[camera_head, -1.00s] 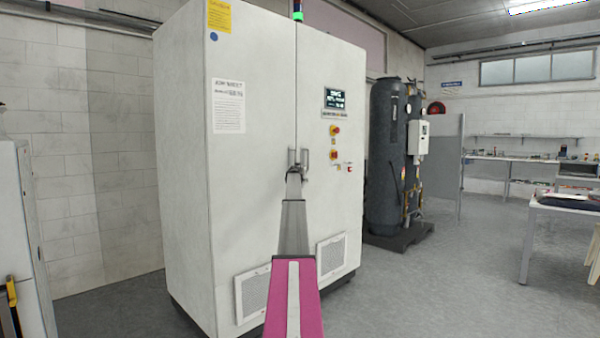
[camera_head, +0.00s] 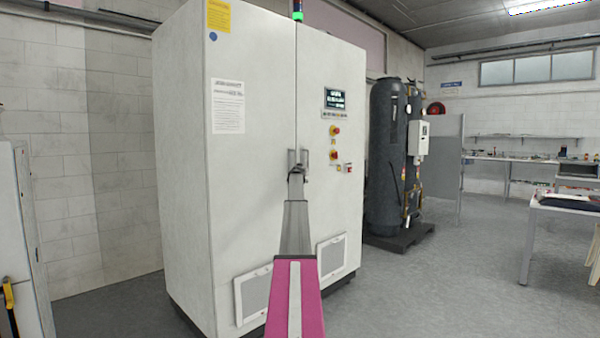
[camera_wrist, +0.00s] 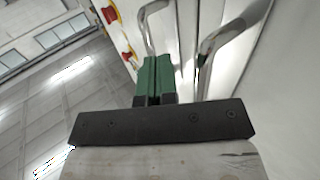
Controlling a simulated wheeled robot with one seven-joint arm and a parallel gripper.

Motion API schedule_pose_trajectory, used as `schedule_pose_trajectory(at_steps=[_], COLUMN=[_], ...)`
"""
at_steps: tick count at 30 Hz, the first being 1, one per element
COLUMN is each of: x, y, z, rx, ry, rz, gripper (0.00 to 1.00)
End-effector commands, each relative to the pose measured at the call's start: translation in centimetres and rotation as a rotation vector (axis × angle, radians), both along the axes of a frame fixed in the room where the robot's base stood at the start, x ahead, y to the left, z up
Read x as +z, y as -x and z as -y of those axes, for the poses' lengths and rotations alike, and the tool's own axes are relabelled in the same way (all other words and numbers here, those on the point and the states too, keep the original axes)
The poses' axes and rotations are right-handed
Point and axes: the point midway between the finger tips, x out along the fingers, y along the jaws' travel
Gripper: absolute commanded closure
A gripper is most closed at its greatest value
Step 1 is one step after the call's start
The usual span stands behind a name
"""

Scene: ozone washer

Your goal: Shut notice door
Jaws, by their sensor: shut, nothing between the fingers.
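The notice door (camera_head: 252,170) is the left door of the tall white cabinet, with a printed notice (camera_head: 228,106) on it. In the head view it looks flush or nearly flush with the right door; a small gap cannot be ruled out. My gripper (camera_head: 298,168) is at the two metal handles in the middle, partly hiding them. In the wrist view my gripper (camera_wrist: 155,66) shows its green fingers shut together and empty, between the left handle (camera_wrist: 146,28) and the right handle (camera_wrist: 222,45). Contact with the door or a handle cannot be told.
The right door (camera_head: 330,215) carries a display (camera_head: 335,98) and red knobs (camera_head: 334,131). A dark tank (camera_head: 386,160) stands right of the cabinet. Open floor (camera_head: 440,285) lies at the right. Another white unit (camera_head: 22,240) stands at the far left.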

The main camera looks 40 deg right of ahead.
Motion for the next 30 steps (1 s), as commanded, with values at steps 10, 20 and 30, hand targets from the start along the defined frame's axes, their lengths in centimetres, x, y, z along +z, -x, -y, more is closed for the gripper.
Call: schedule_pose_trajectory(at_steps=[10, 20, 30], x=[-0.1, -0.1, -0.5], y=[7.0, 10.5, 10.6], z=[2.0, 3.4, 2.9], rx=[-0.003, -0.002, 0.000], ry=[-0.001, -0.001, -0.006], rz=[0.000, -0.001, -0.006], gripper=[1.00, 1.00, 1.00])
